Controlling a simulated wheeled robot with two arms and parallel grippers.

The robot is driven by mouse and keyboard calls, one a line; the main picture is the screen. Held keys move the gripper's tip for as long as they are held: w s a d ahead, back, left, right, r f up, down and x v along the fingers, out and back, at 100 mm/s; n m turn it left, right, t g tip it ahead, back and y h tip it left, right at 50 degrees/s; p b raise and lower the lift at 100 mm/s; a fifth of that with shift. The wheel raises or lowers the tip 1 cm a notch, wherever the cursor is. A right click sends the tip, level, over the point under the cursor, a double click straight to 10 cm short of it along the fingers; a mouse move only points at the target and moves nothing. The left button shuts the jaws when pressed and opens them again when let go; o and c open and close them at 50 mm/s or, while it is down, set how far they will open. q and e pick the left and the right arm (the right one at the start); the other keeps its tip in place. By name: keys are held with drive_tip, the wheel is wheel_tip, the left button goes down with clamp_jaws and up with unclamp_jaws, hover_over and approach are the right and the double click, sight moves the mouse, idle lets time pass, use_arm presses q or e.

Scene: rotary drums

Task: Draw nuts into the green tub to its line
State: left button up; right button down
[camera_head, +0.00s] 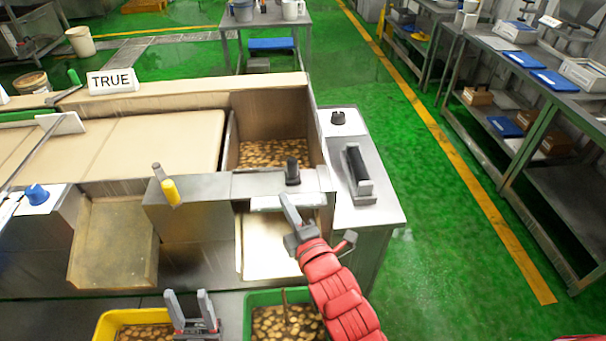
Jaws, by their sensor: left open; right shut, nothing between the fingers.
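The green tub (247,298) stands at the bottom middle with nuts (275,322) in it; part of it lies behind my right arm, and I cannot make out its line. My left gripper (191,298) is open, fingers up, at the bottom between the yellow and green tubs. My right gripper (287,205) is shut and empty, in front of the pale chute (262,262). Its tips are just below a dark knob (292,170) on the metal front; I cannot tell whether they touch. Behind that front, an open bin (270,155) holds more nuts.
A yellow tub (105,325) with nuts stands left of the green one. A yellow-handled lever (169,190) and a second chute (112,245) are on the left. A side panel (385,205) with a black handle (357,168) stands right. Green floor is clear beyond it.

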drive_tip(key=shift+n, duration=0.3)
drive_tip(key=x, duration=1)
drive_tip(key=shift+a+r, duration=0.2)
drive_tip(key=shift+a, duration=0.25)
drive_tip(key=d+p, duration=0.1)
drive_tip(key=d, duration=0.2)
drive_tip(key=shift+s+d+f, duration=0.1)
drive_tip(key=shift+d+f, duration=0.05)
drive_tip(key=shift+d, duration=0.15)
drive_tip(key=shift+d+p, duration=0.3)
